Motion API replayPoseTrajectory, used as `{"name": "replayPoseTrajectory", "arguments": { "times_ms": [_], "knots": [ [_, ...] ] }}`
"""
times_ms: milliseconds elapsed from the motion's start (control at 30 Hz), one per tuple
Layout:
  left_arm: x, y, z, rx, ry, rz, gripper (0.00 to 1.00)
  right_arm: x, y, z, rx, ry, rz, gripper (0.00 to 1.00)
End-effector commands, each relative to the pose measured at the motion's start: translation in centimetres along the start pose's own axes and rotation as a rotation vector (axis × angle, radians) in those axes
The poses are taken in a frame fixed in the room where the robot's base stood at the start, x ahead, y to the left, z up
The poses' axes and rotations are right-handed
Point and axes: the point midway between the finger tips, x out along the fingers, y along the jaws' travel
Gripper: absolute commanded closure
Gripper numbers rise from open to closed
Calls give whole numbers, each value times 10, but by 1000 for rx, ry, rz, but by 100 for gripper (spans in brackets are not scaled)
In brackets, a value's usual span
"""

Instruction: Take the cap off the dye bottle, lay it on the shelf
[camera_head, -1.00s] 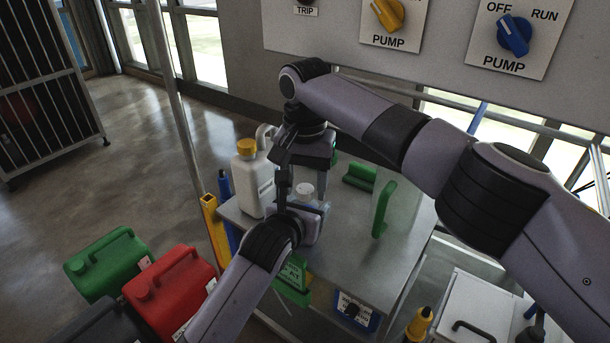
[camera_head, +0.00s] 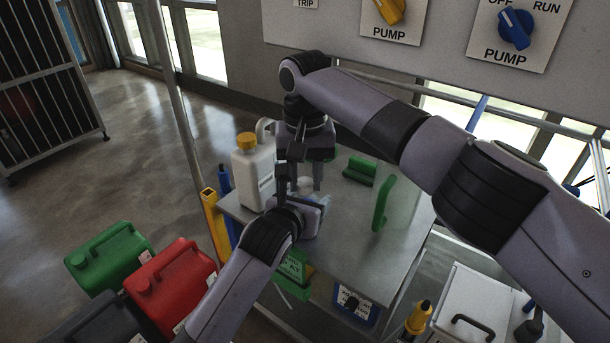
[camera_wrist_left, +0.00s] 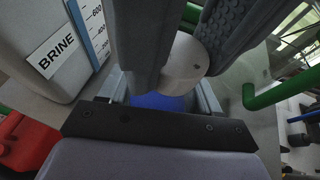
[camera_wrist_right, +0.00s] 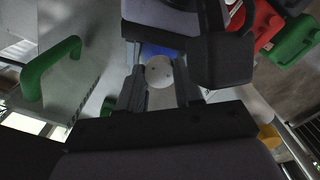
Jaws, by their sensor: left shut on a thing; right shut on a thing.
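The dye bottle (camera_wrist_left: 160,102) shows as a blue body between the fingers of my left gripper (camera_wrist_left: 162,95), which is shut on it. Its pale round cap (camera_wrist_right: 159,72) sits between the fingers of my right gripper (camera_wrist_right: 157,88), shut on it from above. The cap also shows in the left wrist view (camera_wrist_left: 185,65), over the blue body. I cannot tell whether the cap is still seated on the neck. In the head view, both grippers meet over the grey shelf top (camera_head: 345,235), and they hide most of the bottle.
A white brine jug (camera_head: 252,175) with a yellow cap stands close left of the grippers. A green handle (camera_head: 382,207) and a green block (camera_head: 360,170) are to the right. Green (camera_head: 108,258) and red (camera_head: 170,283) cans stand at lower left.

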Motion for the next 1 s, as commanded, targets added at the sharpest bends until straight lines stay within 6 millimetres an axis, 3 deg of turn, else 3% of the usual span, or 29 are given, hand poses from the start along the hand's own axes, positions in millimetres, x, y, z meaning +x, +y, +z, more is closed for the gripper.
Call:
{"name": "replayPoseTrajectory", "arguments": {
  "times_ms": [133,167,200,233,567,900,1000],
  "knots": [
    [0,0,0,-1,1,0,100,0,1,0,3,0,2,100],
    [0,0,0,-1,1,0,100,0,1,0,3,1,2,56],
    [0,0,0,-1,1,0,100,0,1,0,3,0,2,43],
    [0,0,0,-1,1,0,100,0,1,0,3,0,2,40],
    [0,0,0,0,1,0,100,-3,0,0,3,1,0,40],
    [0,0,-1,0,1,0,100,-42,0,0,2,2,0,40],
    [0,0,0,0,1,0,100,-47,0,0,14,1,1,45]
  ]
}}
